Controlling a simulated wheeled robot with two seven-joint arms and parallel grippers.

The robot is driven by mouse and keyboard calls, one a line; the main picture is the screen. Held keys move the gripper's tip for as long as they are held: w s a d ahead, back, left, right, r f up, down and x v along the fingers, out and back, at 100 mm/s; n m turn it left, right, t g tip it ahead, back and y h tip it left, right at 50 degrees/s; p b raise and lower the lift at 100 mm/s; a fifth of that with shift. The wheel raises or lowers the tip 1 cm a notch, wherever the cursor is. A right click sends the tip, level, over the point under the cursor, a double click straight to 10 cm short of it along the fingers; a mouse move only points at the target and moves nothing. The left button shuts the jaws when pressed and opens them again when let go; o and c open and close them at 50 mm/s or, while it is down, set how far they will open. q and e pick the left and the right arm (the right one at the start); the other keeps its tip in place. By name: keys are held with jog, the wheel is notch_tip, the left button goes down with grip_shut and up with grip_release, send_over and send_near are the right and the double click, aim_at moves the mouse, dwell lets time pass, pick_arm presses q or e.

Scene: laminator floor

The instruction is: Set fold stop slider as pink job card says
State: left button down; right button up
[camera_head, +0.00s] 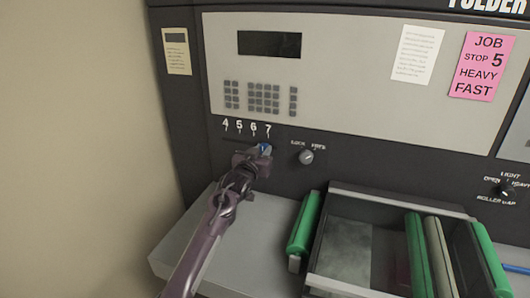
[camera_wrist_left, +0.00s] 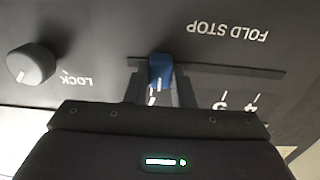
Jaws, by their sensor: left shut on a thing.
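The pink job card (camera_head: 483,66) on the folder's front panel reads JOB, STOP 5, HEAVY, FAST. The fold stop slider has a blue handle (camera_wrist_left: 161,70), which also shows in the head view (camera_head: 265,148) below the 7 on a scale marked 4 5 6 7. My left gripper (camera_wrist_left: 157,86) is shut on the blue handle, one finger on each side. The wrist view is upside down, with the 5 and 4 to the right of the fingers. The lock knob (camera_head: 306,157) sits right of the slider, its white mark toward FREE. My right gripper is not in view.
A roller gap knob (camera_head: 505,193) is at the far right. A dark tray (camera_head: 383,201) with green rollers (camera_head: 305,222) juts out below the panel. A grey ledge (camera_head: 190,247) lies under my left arm. A keypad (camera_head: 263,97) and dark display (camera_head: 269,44) are above the slider.

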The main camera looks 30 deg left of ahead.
aim_at(240, 141)
pick_arm(q)
jog(key=a, duration=0.3)
jog(key=s+a, duration=0.1)
jog(key=a, duration=0.2)
jog(key=s+a, duration=0.1)
jog(key=a, duration=0.2)
jog(key=shift+s+a+f+b, duration=0.1)
jog(key=shift+s+b, duration=0.05)
jog(key=shift+b, duration=0.15)
jog(key=c, duration=1.4)
grip_release()
jog(key=shift+c, duration=0.2)
jog(key=shift+o, duration=1)
